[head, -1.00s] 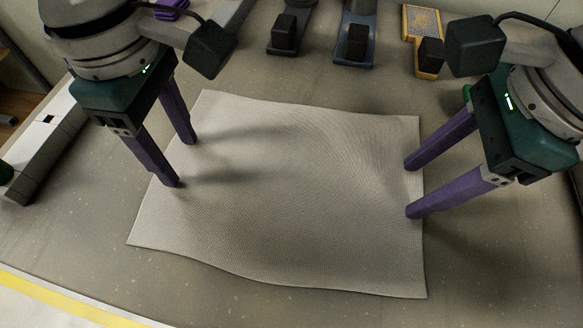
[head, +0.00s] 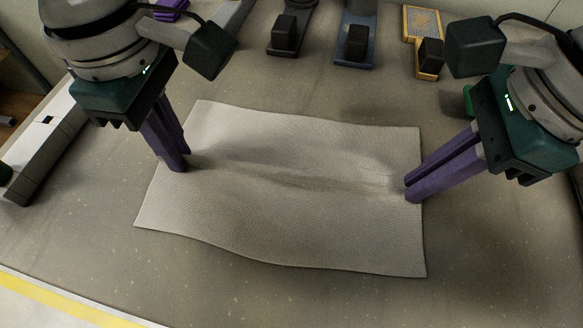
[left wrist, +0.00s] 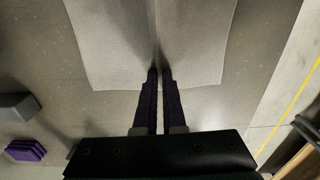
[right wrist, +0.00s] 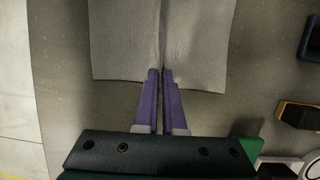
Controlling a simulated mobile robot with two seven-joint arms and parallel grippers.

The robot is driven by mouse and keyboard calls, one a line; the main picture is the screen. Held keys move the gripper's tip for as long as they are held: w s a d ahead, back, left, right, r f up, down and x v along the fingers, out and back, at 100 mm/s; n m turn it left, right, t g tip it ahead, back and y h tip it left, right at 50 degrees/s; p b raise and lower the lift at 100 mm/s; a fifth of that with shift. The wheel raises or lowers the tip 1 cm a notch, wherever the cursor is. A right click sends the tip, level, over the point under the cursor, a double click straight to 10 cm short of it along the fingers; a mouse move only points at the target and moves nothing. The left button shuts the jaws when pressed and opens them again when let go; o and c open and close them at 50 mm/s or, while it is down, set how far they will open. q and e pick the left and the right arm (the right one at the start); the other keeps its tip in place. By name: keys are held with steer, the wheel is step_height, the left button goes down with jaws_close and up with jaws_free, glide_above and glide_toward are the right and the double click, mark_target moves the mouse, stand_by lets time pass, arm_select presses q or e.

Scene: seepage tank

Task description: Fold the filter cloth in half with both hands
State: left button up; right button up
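The filter cloth (head: 300,225) is a light grey woven sheet lying spread on the grey surface. A raised ridge runs across its middle between my grippers. My left gripper (head: 178,165) is closed at the cloth's left edge, and in the left wrist view (left wrist: 160,72) its fingertips pinch a crease of cloth. My right gripper (head: 408,194) is closed at the cloth's right edge, and in the right wrist view (right wrist: 160,72) its tips also pinch a crease. The far and near halves of the cloth lie flat on either side of the ridge.
At the back stand a black tool (head: 286,38), a blue one (head: 357,45) and a yellow one (head: 428,50). A white and grey box-like piece (head: 45,150) is at the left. A yellow stripe (head: 70,300) marks the front left. Surface in front of the cloth is clear.

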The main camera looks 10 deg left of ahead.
arm_select(q)
jaws_close()
arm_select(e)
jaws_close()
